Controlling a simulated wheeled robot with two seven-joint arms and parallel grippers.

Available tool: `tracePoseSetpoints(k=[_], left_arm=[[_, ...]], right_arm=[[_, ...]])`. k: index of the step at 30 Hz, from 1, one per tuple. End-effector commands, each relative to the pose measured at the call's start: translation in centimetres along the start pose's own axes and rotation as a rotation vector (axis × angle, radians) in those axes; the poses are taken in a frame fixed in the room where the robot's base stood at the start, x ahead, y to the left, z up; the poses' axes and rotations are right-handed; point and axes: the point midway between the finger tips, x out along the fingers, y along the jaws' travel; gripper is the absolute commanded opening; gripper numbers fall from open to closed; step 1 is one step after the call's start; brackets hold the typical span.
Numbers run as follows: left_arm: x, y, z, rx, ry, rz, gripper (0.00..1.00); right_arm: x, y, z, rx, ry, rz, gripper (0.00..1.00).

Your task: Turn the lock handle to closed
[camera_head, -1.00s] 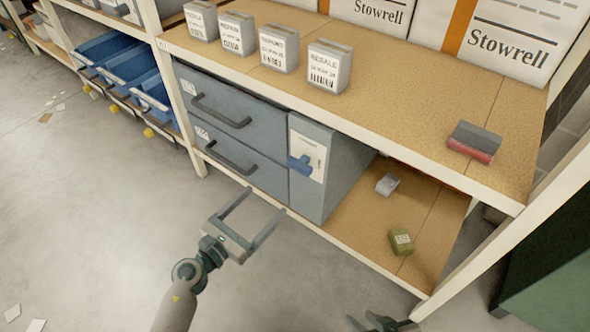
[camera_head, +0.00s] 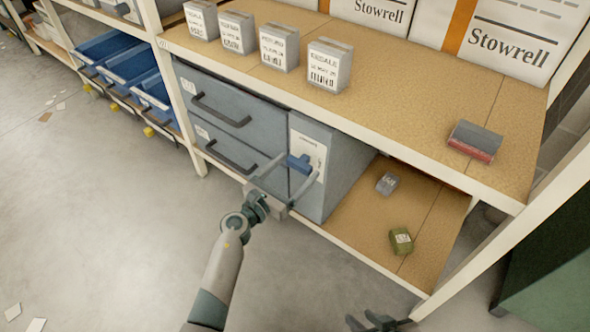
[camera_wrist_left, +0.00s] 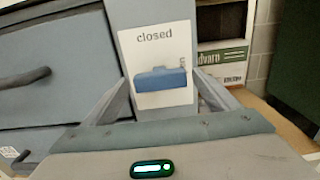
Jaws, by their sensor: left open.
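The blue lock handle (camera_head: 299,162) is on a white label plate (camera_head: 313,152) on the grey cabinet's front. In the left wrist view the handle (camera_wrist_left: 160,80) lies crosswise, below the printed word "closed". A smaller word at the plate's right edge is partly hidden. My left gripper (camera_head: 301,167) is open in front of the plate. Its fingers stand to either side of the handle, with gaps in the wrist view; I cannot tell whether the tips reach its depth. My right gripper (camera_head: 378,323) shows only partly at the bottom edge, away from the cabinet.
The grey drawers (camera_head: 225,125) with dark pull handles are left of the lock. A wooden shelf (camera_head: 420,110) overhangs the cabinet. A green box (camera_head: 401,241) and a small grey box (camera_head: 387,183) lie on the lower shelf. A rack post stands at the right.

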Motion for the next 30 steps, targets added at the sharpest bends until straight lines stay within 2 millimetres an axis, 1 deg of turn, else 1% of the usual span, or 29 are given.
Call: tracePoseSetpoints(k=[10, 11, 12, 14, 15, 16, 24, 30], left_arm=[[0.28, -0.04, 0.03, 0.000, 0.000, 0.000, 0.81], [0.28, -0.03, 0.03, 0.000, 0.000, 0.000, 0.76], [0.27, -0.04, 0.03, 0.000, 0.000, -0.001, 0.67], [0.27, -0.04, 0.02, 0.000, 0.000, -0.001, 0.53], [0.27, -0.03, 0.02, 0.000, 0.000, -0.001, 0.43], [0.26, -0.04, 0.02, 0.000, 0.000, -0.001, 0.40], [0.25, -0.04, 0.05, -0.011, 0.000, -0.001, 0.40], [0.24, -0.06, 0.09, -0.064, 0.001, -0.002, 0.40]], right_arm=[[-0.12, -0.17, 0.14, 0.000, 0.002, -0.003, 0.31], [-0.13, -0.16, 0.16, 0.000, 0.002, -0.003, 0.31], [-0.13, -0.15, 0.18, 0.000, 0.001, -0.003, 0.31], [-0.13, -0.12, 0.20, -0.001, 0.000, -0.002, 0.31], [-0.13, -0.09, 0.22, -0.001, 0.000, -0.002, 0.31], [-0.13, -0.07, 0.22, -0.001, -0.001, -0.001, 0.31], [-0.21, 0.16, 0.21, -0.002, -0.005, 0.003, 0.31], [-0.40, 0.51, 0.15, -0.004, -0.020, 0.013, 0.31]])
